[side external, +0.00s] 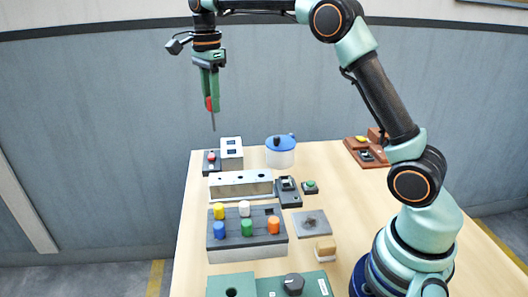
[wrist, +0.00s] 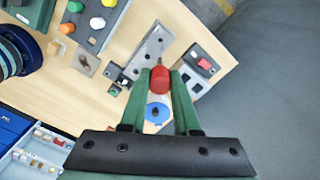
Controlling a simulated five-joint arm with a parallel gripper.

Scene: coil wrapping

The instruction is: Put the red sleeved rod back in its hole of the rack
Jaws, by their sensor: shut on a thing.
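My gripper (side external: 210,92) is high in the air above the far left part of the table. It is shut on the red sleeved rod (side external: 209,104), whose thin grey tip points down, nearly upright. In the wrist view the red sleeve (wrist: 160,78) sits between the two green fingers (wrist: 161,88). The silver block with round holes in its top, which looks like the rack (side external: 240,187), stands on the table well below the rod. It also shows in the wrist view (wrist: 152,48). The rod's tip is apart from everything.
A grey block (side external: 247,252) with several coloured pegs stands in front of the rack. A blue-lidded tub (side external: 280,157), a white switch box (side external: 231,149) and a red-button box (side external: 211,163) stand behind it. A small black switch (side external: 288,192) is at its right end. The air around the gripper is clear.

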